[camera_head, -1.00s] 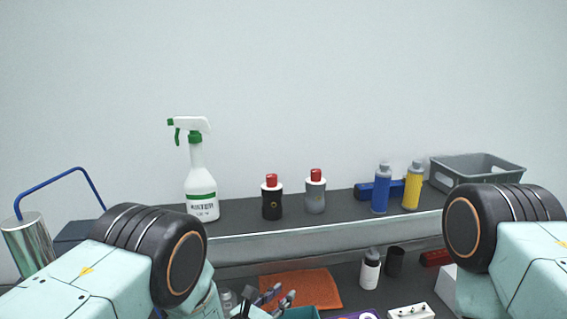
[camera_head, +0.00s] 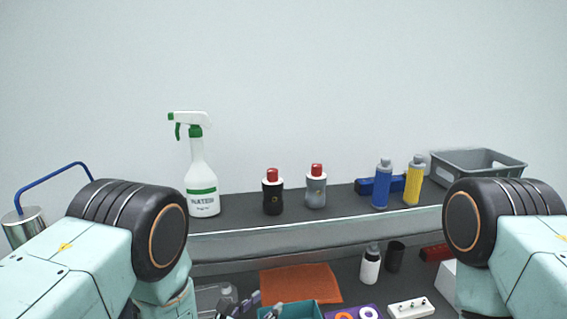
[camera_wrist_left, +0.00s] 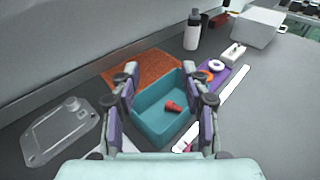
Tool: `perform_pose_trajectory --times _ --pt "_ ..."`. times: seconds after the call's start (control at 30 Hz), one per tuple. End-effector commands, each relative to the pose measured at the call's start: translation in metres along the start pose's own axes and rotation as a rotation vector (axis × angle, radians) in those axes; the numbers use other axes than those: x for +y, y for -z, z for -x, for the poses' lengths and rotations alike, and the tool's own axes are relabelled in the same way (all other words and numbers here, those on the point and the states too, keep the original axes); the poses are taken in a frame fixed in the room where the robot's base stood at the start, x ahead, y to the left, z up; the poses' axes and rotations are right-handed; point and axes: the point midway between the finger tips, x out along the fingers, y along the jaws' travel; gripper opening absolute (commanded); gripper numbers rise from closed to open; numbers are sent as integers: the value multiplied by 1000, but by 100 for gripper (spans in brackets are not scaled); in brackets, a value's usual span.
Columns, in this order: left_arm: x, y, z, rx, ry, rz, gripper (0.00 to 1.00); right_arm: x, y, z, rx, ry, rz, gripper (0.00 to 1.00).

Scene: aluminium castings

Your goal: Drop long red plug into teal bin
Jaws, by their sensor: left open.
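The teal bin (camera_wrist_left: 150,125) lies below my left gripper (camera_wrist_left: 166,76) in the left wrist view, and its rim shows at the bottom of the head view (camera_head: 290,309). A red plug (camera_wrist_left: 173,107) lies tilted inside the bin, apart from both fingers. My left gripper is open and empty, its fingers spread over the bin's two sides; in the head view its fingertips show at the bottom edge (camera_head: 240,306). The right arm shows at the right, but its gripper is out of the picture.
An orange cloth (camera_head: 301,287) lies behind the bin. A purple tray with rings (camera_wrist_left: 213,78), a white block (camera_wrist_left: 233,54) and a white bottle (camera_head: 370,265) stand to its right. A clear lidded container (camera_wrist_left: 62,128) lies left. Spray bottle (camera_head: 202,180) and other bottles line the shelf.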

Motion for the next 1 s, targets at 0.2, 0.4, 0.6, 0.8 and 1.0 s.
perform_pose_trajectory --times 0.2,0.4,0.6,0.8,1.0 --pt "1 0 35 2 -2 2 46 0 0 0 0 0 0 90" --pt "0 0 49 0 -1 1 46 0 0 0 0 0 0 90" --pt "0 0 50 0 0 1 46 0 0 0 0 0 0 90" --pt "0 0 44 -1 1 -2 46 0 0 0 0 0 0 90" --pt "-1 0 16 -2 3 -3 46 0 0 0 0 0 0 90"
